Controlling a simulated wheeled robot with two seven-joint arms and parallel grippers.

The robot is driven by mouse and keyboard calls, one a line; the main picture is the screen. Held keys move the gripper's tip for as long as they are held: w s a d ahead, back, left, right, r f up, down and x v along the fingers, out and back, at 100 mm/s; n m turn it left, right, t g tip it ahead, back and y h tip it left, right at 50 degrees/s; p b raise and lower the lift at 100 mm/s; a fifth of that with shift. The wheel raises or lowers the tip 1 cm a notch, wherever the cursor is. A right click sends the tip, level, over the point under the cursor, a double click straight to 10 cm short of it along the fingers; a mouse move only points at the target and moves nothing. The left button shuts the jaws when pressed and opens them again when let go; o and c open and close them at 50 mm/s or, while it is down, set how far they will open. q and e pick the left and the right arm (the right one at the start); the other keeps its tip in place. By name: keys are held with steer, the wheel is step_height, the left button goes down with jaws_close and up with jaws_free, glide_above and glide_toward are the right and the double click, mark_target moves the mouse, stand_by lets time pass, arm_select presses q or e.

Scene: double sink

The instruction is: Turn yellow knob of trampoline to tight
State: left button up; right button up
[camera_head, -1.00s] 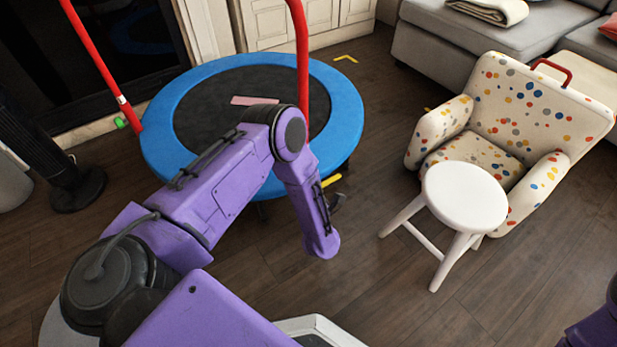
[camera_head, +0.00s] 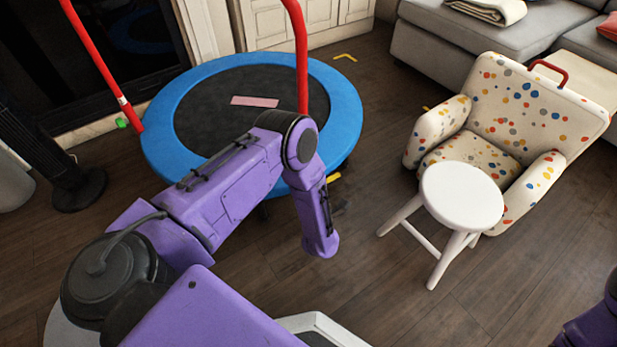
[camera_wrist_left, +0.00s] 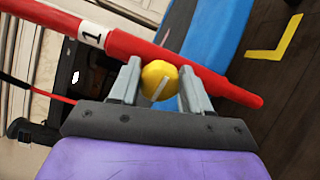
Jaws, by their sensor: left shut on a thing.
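The trampoline (camera_head: 334,123) has a blue rim, a black mat and red handle bars, and stands at the upper middle of the head view. In the left wrist view the yellow knob (camera_wrist_left: 160,78), with a pale bar across its face, sits against a red tube (camera_wrist_left: 208,73). My left gripper (camera_wrist_left: 157,84) has its two grey fingers on either side of the knob and is shut on it. In the head view my purple left arm hides the knob and that gripper. A green part (camera_head: 122,123) shows at the left bar. My right gripper is out of view.
A white stool (camera_head: 461,197) stands before a dotted armchair (camera_head: 520,110) on the right. A black fan (camera_head: 62,170) stands at the left. Wooden floor is clear between the trampoline and the stool. A white label marked 1 (camera_wrist_left: 93,34) is on the red tube.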

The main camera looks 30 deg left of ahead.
arm_select(q)
steer(key=shift+s, duration=0.1)
steer(key=o, duration=1)
steer(key=p+v, duration=0.2)
steer(key=v, duration=0.8)
steer(key=shift+s+d+p, duration=0.2)
steer(key=shift+p, duration=0.15)
